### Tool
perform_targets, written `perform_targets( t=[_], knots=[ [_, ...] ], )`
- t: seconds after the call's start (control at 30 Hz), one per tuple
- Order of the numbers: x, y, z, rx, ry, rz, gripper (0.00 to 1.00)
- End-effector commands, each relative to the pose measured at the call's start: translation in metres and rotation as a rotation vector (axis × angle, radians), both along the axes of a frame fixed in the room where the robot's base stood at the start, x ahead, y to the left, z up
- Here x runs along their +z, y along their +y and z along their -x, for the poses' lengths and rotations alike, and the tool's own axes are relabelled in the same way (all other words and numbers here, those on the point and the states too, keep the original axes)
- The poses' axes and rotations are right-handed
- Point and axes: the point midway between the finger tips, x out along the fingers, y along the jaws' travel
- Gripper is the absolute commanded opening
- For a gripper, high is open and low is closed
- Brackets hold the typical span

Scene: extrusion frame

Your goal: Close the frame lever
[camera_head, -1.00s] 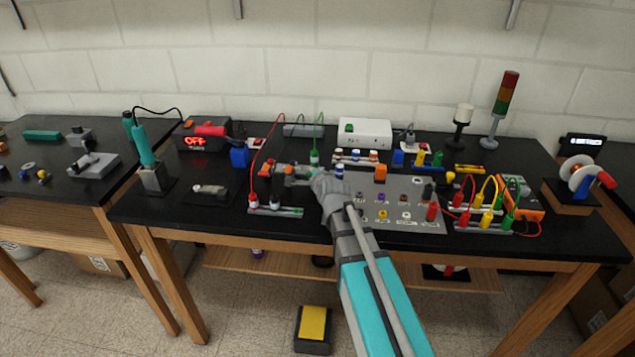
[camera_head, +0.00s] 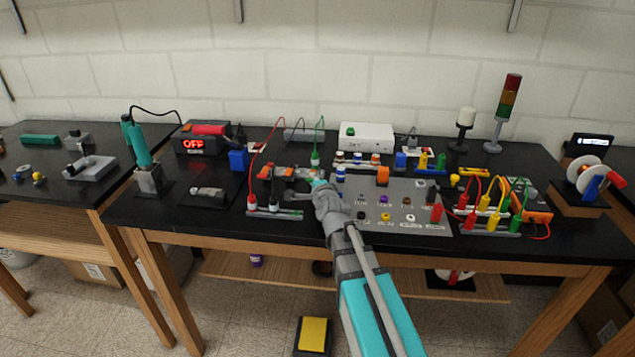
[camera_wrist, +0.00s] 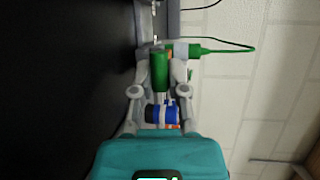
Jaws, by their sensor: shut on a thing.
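My gripper (camera_head: 318,183) is at the right end of a low grey fixture (camera_head: 290,172) with orange-red parts on the front half of the bench. In the wrist view my gripper's fingers (camera_wrist: 160,72) stand on both sides of a green cylindrical handle (camera_wrist: 159,72), which appears to be the frame lever, and are shut on it. A grey rail (camera_wrist: 155,20) lies beyond the fingertips. In the head view my wrist and fingers hide most of the lever, so its angle cannot be told.
A green plug (camera_head: 315,159) with a cable stands close behind my gripper; it also shows in the wrist view (camera_wrist: 195,48). Red leads (camera_head: 252,196) stand to the left. A grey panel (camera_head: 425,190) with several knobs lies to the right. A white box (camera_head: 366,134) stands behind.

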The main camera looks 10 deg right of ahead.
Motion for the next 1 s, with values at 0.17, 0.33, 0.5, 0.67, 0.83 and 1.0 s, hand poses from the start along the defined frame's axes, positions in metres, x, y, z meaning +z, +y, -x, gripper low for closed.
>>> perform_targets(
  t=[0.17, 0.33, 0.5, 0.67, 0.83, 1.0],
  knots=[
    [-0.0018, 0.0017, 0.0016, 0.004, 0.008, 0.000, 0.23],
    [-0.0015, 0.0009, 0.0011, 0.003, 0.006, 0.000, 0.55],
    [-0.0010, 0.0001, 0.0007, 0.001, 0.004, 0.000, 0.55],
    [-0.0006, -0.0003, 0.0005, 0.001, 0.004, 0.000, 0.55],
    [0.0007, -0.0015, 0.0013, 0.006, 0.014, 0.008, 0.55],
    [0.0033, -0.0024, 0.0043, 0.029, 0.048, 0.040, 0.55]
  ],
)
